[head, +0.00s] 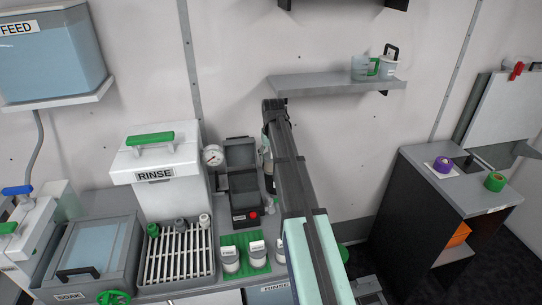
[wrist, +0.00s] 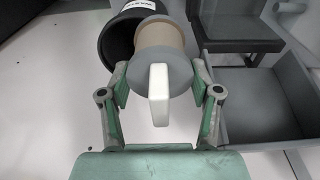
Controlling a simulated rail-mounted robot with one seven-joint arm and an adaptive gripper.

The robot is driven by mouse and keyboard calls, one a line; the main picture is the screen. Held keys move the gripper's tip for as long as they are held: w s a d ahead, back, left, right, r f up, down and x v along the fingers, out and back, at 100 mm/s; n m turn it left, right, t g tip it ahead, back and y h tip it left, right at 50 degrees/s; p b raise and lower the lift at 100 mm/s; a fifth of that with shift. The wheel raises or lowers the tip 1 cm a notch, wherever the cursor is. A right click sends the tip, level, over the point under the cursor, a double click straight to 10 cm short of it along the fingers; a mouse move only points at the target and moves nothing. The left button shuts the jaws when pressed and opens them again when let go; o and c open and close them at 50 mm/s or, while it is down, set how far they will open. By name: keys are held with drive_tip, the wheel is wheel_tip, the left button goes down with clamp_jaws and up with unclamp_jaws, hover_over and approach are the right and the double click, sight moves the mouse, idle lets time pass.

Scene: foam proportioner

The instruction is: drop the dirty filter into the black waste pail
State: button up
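The dirty filter (wrist: 165,42), a tan cylinder with a grey end cap and a white handle tab, shows in the wrist view between the fingers of my gripper (wrist: 160,80). The green-padded fingers press on both sides of the grey cap. The black waste pail (wrist: 108,45) is beyond the filter, with a white label on its rim. The filter overlaps the pail's opening in this view; whether it is above or inside the rim I cannot tell. In the head view my arm hides the gripper, and the filter cannot be made out.
In the wrist view a grey open box (wrist: 265,105) lies right of the gripper, and a dark grey tray (wrist: 235,30) stands behind it. In the head view a counter with a drain rack (head: 178,255) is left of my arm, a wall shelf (head: 335,84) above, and a dark cabinet (head: 415,225) right.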

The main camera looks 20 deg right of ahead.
idle(0.3)
drive_tip(key=shift+r, duration=0.65)
drive_tip(key=r+b, duration=0.1)
drive_tip(key=r, duration=0.3)
drive_tip(key=s+r+b, duration=0.1)
drive_tip(key=r, duration=0.3)
drive_tip(key=r+b, duration=0.1)
drive_tip(key=r, duration=0.3)
drive_tip(key=shift+s+a, duration=0.2)
drive_tip(key=shift+s, duration=0.15)
drive_tip(key=shift+f, duration=0.1)
